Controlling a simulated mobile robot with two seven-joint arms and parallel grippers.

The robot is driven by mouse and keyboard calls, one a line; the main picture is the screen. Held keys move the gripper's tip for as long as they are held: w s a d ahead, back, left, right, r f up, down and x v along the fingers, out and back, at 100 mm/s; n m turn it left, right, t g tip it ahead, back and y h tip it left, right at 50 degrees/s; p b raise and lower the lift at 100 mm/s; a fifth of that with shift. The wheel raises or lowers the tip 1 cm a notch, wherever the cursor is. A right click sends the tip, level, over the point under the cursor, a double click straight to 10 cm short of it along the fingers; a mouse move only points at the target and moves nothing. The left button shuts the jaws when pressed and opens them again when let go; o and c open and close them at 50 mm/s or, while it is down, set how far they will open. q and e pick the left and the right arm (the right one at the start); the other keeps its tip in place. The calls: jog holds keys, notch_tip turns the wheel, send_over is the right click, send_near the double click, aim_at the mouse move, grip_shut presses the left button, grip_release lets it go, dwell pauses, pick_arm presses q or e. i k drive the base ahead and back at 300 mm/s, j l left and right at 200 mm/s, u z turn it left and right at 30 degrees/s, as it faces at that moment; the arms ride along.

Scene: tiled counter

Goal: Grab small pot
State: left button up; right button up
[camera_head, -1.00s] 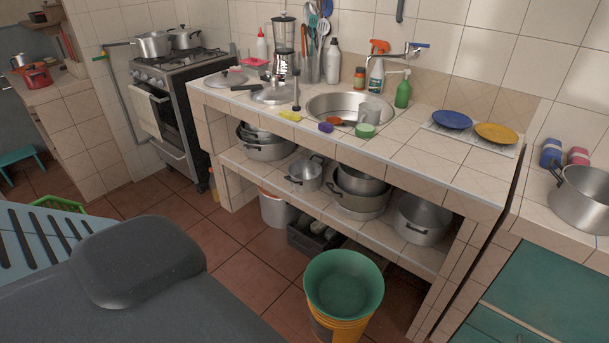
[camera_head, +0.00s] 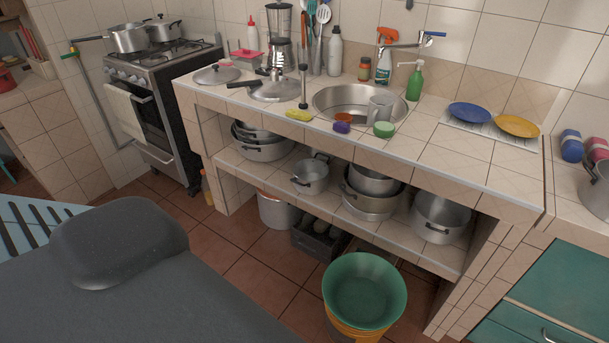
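A small silver pot (camera_head: 310,175) with dark handles stands on the shelf under the tiled counter, near the middle. Stacked larger pots (camera_head: 258,142) stand to its left. To its right are nested pots (camera_head: 369,191) and a wide single pot (camera_head: 440,217). Nothing blocks the front of the small pot in this view. Neither of my grippers is in view, so whether they are open or shut does not show.
A large pot (camera_head: 277,209) and a dark crate (camera_head: 318,238) sit under the shelf. The stove (camera_head: 165,110) is at left.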

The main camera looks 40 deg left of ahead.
aim_at(310, 177)
jog(key=j, duration=2)
